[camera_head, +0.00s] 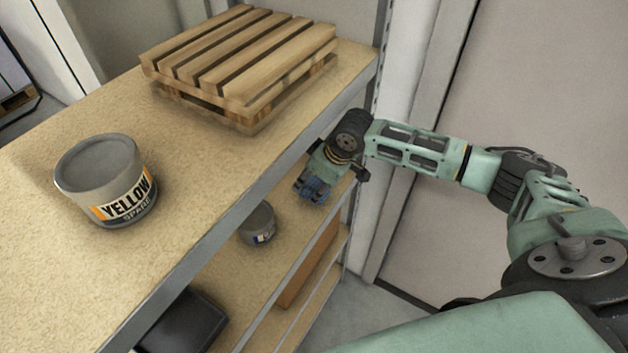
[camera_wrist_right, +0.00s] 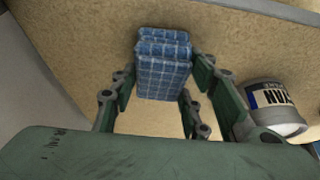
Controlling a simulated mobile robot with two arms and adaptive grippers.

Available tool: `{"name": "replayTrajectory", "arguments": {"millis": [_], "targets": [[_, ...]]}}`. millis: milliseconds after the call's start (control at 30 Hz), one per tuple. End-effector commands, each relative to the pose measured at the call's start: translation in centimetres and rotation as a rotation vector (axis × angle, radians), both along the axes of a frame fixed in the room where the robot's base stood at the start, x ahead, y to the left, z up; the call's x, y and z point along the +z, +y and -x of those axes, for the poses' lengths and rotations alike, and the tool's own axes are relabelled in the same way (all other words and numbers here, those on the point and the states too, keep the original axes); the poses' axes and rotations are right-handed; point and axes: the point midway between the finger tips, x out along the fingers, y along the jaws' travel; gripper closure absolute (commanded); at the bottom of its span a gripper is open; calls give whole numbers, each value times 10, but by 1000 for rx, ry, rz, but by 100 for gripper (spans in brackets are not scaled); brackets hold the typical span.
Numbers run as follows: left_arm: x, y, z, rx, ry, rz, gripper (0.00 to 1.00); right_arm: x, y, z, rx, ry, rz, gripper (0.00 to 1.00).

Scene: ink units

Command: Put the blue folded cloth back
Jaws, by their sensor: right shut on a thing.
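The blue folded cloth (camera_wrist_right: 163,66) has a checked pattern and sits between the fingers of my right gripper (camera_wrist_right: 163,95) in the right wrist view. In the head view the right gripper (camera_head: 318,180) reaches into the middle level of the shelf unit, with the cloth (camera_head: 313,190) at its fingertips. The gripper is shut on the cloth. The tan shelf board is close behind the cloth in the wrist view; I cannot tell whether the cloth touches it. My left gripper is not in view.
A grey can (camera_head: 258,223) stands on the middle shelf beside the gripper; its label shows in the wrist view (camera_wrist_right: 272,97). On the top shelf (camera_head: 200,135) are a yellow-labelled can (camera_head: 105,180) and a wooden pallet (camera_head: 240,60). A dark box (camera_head: 182,322) sits lower left.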

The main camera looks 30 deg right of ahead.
Motion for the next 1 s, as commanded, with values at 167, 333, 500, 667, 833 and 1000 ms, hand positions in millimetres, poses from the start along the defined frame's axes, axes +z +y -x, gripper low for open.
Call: {"name": "replayTrajectory", "arguments": {"millis": [167, 333, 500, 667, 833, 1000], "targets": [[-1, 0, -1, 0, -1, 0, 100, -2, 0, 0, -1, 1, 0, 79], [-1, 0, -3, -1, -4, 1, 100, -2, 0, 0, 0, 0, 0, 43], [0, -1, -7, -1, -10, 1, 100, -2, 0, 1, -1, 1, -1, 39], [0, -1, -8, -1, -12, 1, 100, -1, 0, 0, -1, 0, 0, 39], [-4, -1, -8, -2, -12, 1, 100, 12, -3, 5, -1, -1, -1, 39], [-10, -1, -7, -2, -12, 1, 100, 39, -10, 14, -1, -3, 1, 39]]}}
